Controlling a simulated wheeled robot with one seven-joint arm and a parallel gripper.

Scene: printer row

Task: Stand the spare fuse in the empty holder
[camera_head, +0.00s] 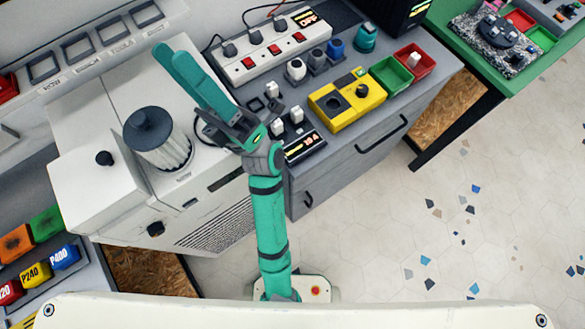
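Several small white fuses stand on the grey cabinet top: one near the back (272,90) and a pair in front (277,128) (296,115). Another white fuse-like piece (414,60) is in the red bin (428,64); I cannot tell whether it stands or leans. A dark square (256,105) beside the back fuse looks like an empty holder, partly behind my arm. A display reading about 15 A (302,147) is in front of the fuses.
A green bin (391,76), yellow device (347,99) and power strip (274,43) crowd the cabinet top. The white machine (90,120) carries a ribbed canister (158,142). A green table (505,82) stands at right. The floor (440,220) at lower right is clear.

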